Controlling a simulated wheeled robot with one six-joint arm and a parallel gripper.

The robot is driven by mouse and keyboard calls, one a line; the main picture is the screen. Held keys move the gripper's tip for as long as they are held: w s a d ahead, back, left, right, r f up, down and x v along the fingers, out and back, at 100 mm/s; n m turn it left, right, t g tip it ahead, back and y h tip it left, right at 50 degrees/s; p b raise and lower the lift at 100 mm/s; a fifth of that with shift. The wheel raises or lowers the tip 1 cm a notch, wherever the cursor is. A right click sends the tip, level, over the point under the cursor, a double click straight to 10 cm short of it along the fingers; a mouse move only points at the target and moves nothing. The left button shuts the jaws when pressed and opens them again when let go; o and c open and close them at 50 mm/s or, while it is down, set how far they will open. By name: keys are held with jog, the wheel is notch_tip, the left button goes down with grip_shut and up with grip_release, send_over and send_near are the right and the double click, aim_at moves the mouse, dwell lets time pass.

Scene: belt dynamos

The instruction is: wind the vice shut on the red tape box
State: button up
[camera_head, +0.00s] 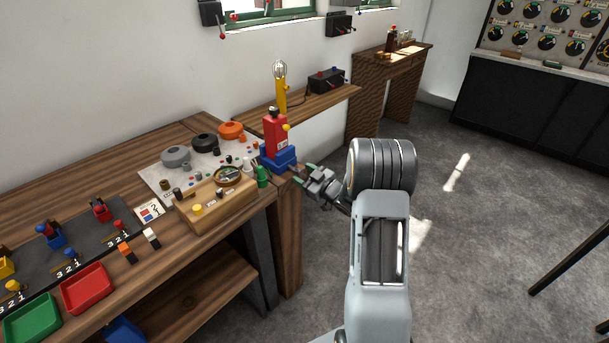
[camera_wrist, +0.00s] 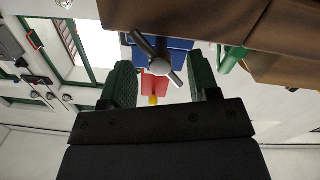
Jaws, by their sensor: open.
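The blue vice (camera_head: 279,161) sits at the right end of the workbench. The red tape box (camera_head: 275,140) stands upright in it; whether the jaws touch it I cannot tell. The vice's grey crank bar with a round hub (camera_wrist: 160,67) shows tilted in the wrist view, before the blue body (camera_wrist: 178,48), with the red box (camera_wrist: 152,86) partly hidden beyond. My gripper (camera_head: 306,175) is open just right of the vice, off the bench end. In the wrist view its green-padded fingers (camera_wrist: 161,77) lie either side of the hub; contact is not visible.
A wooden tray (camera_head: 215,211) with small parts and a green bottle-shaped piece (camera_head: 262,177) stand close to the vice. A shelf with a lamp on a yellow post (camera_head: 281,95) is behind. The floor (camera_head: 460,230) to the right is clear.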

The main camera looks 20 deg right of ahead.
jog(key=b+v, duration=0.1)
jog(key=v, duration=1.2)
jog(key=shift+s, duration=0.2)
jog(key=shift+d, duration=0.1)
jog(key=s+d+f+m+g+h, duration=0.4)
jog(key=d+f+m+g+h, duration=0.35)
jog(key=h, duration=0.25)
jog(key=s+a+r+g+y+p, duration=0.1)
jog(key=s+a+r+g+p, duration=0.1)
jog(key=s+a+r, duration=0.4)
jog(key=s+a+r+g+y+p, duration=0.2)
jog(key=s+a+r, duration=0.4)
jog(key=a+r, duration=0.7)
jog(key=a+g+p, duration=0.1)
jog(key=a, duration=0.5)
jog(key=shift+s+a+r+p, duration=0.2)
jog(key=shift+r+p, duration=0.1)
jog(key=shift+p, duration=0.1)
